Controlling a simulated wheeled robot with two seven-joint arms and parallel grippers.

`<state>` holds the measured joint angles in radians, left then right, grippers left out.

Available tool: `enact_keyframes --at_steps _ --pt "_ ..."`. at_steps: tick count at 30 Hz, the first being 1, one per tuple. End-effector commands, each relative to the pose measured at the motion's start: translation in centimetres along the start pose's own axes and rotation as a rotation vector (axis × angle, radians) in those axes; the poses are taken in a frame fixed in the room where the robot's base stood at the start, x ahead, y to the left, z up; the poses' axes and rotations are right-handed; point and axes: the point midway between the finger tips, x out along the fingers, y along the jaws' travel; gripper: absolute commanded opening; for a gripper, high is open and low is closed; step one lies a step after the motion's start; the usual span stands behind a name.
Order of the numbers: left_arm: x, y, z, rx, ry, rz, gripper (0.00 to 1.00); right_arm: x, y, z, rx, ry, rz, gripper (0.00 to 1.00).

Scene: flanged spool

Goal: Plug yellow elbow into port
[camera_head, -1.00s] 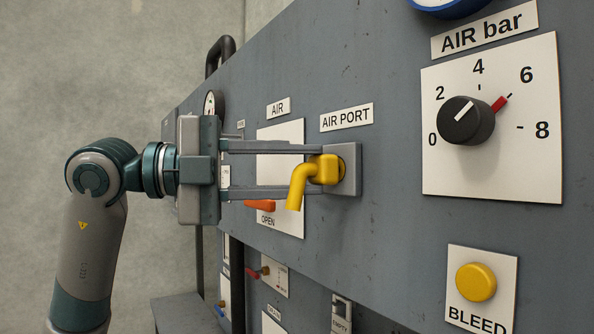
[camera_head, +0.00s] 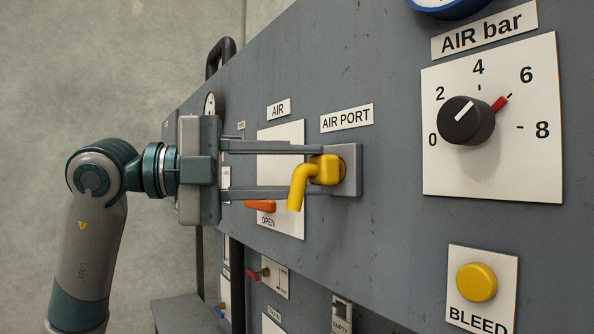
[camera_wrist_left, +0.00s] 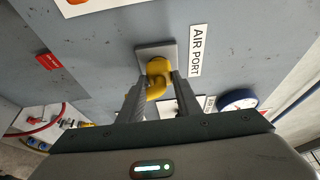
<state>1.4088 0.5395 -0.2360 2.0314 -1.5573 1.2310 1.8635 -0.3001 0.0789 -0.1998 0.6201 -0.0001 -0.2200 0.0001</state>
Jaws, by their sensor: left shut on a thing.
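The yellow elbow (camera_head: 315,176) is at the grey square port plate (camera_head: 349,186) below the AIR PORT label (camera_head: 346,117). Its body meets the plate, and its bent pipe end points down and to the left in the head view. How deep it sits in the port is hidden. My left gripper (camera_head: 322,170) reaches in from the left and is shut on the elbow, with fingers above and below it. In the left wrist view the elbow (camera_wrist_left: 158,72) shows between the two fingers, against the port plate (camera_wrist_left: 150,50). My right gripper is not in view.
An orange handle (camera_head: 260,206) marked OPEN lies behind and below the fingers. A black knob (camera_head: 467,121) on a scale and a yellow BLEED button (camera_head: 476,282) are to the right. A dark rail handle (camera_head: 213,56) stands out at the panel's far end.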

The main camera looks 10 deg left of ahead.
Motion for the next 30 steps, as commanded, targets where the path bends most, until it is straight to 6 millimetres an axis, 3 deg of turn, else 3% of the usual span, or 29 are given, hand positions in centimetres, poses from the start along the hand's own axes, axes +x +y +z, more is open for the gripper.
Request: enact_keyframes --at_steps 19,20,22,30 --pt "0.73 -0.07 0.33 0.0 0.0 -0.001 0.11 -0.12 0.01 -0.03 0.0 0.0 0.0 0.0" --pt "0.75 -0.06 0.34 0.0 0.0 -0.001 0.33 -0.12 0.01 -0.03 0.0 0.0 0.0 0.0" --pt "0.73 -0.05 0.33 0.0 0.0 -0.001 0.5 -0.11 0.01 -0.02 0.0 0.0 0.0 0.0" --pt "0.74 0.0 0.33 0.0 0.0 0.0 0.53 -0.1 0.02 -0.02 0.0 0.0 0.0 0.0"
